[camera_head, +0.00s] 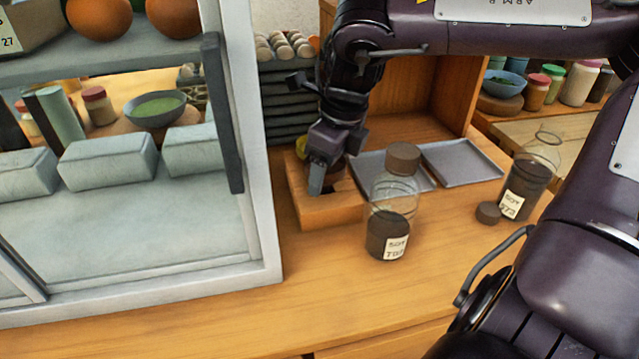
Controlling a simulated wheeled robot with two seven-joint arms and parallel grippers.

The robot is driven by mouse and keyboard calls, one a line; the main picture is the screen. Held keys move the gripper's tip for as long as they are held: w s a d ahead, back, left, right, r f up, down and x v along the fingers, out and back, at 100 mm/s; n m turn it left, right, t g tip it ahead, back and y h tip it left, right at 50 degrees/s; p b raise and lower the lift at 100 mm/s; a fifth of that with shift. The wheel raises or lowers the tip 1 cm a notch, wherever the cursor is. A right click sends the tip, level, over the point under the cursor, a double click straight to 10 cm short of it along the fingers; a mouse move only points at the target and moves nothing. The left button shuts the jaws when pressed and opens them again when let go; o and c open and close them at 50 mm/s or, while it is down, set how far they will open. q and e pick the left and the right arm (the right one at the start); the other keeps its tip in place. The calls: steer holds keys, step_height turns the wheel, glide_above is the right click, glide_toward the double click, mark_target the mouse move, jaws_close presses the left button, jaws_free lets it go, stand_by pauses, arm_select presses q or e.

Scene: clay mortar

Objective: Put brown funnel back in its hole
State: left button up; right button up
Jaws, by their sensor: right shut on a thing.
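My right gripper (322,178) reaches down over the wooden block (320,213) on the counter. It is shut on a dark brown piece, the brown funnel (336,180), which is mostly hidden behind the fingers. The funnel is at the top of the block, by a dark opening. I cannot tell how deep it sits in the hole. My left gripper is not in view.
A capped soy bottle (387,232) stands close to the block's right. An open soy bottle (527,185) and a loose brown cap (488,212) are further right. Grey trays (462,162) lie behind. A white-framed cabinet (262,225) borders the left.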

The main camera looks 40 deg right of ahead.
steer(key=shift+f, duration=0.25)
steer(key=o, duration=1.1)
steer(key=shift+c, duration=0.2)
steer(key=shift+r, duration=0.4)
steer(key=r, duration=0.2)
steer(key=s+r+p, duration=0.1)
steer(key=r, duration=0.2)
steer(key=shift+d+r, duration=0.2)
steer(key=shift+r, duration=0.15)
steer(key=shift+s+r+p, duration=0.2)
steer(key=shift+r+p, duration=0.1)
steer(key=shift+r, duration=0.35)
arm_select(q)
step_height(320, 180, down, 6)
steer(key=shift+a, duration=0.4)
